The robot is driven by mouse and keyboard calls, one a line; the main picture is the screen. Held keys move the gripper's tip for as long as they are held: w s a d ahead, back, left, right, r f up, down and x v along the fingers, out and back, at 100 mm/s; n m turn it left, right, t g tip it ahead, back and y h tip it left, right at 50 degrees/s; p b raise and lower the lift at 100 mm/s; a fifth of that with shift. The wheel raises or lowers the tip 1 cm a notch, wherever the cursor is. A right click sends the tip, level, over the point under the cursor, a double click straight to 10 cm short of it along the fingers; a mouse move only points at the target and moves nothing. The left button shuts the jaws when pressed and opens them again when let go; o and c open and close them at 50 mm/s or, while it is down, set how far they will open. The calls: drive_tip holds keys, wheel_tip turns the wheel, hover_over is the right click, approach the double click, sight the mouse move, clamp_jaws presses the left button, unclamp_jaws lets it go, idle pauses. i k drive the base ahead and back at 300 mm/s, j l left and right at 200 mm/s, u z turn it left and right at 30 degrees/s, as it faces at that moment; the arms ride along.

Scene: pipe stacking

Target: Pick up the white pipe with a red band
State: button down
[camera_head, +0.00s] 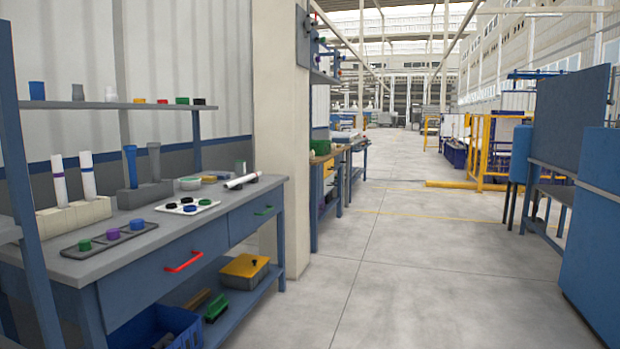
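A white pipe (245,180) lies on its side near the right end of the grey workbench (255,195), at a slant and partly over a dark support. A small reddish mark seems to show on it, but it is too small to be sure that it is a band. Two other white pipes stand upright in a cream block at the bench's left: one (60,182) has a purple band and one (88,180) a blue band. My gripper is not in view.
A grey block (145,195) holds a blue and a grey pipe upright. A white tray (207,207) and a dark tray (70,252) hold coloured caps. A shelf (110,106) runs above the bench. The floor (400,270) right of the bench is clear.

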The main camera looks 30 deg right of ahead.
sight(234, 183)
drive_tip(key=i+z, duration=0.2)
drive_tip(key=i, duration=0.2)
drive_tip(key=i+j+z, duration=0.45)
drive_tip(key=i, duration=0.3)
drive_tip(key=i+l, duration=0.2)
drive_tip(key=i, duration=0.2)
drive_tip(key=i+l+z, duration=0.1)
drive_tip(key=i, duration=0.35)
drive_tip(key=i+l, duration=0.25)
drive_tip(key=i, duration=0.15)
drive_tip(key=i+l, duration=0.15)
drive_tip(key=i, duration=0.3)
drive_tip(key=z, duration=0.05)
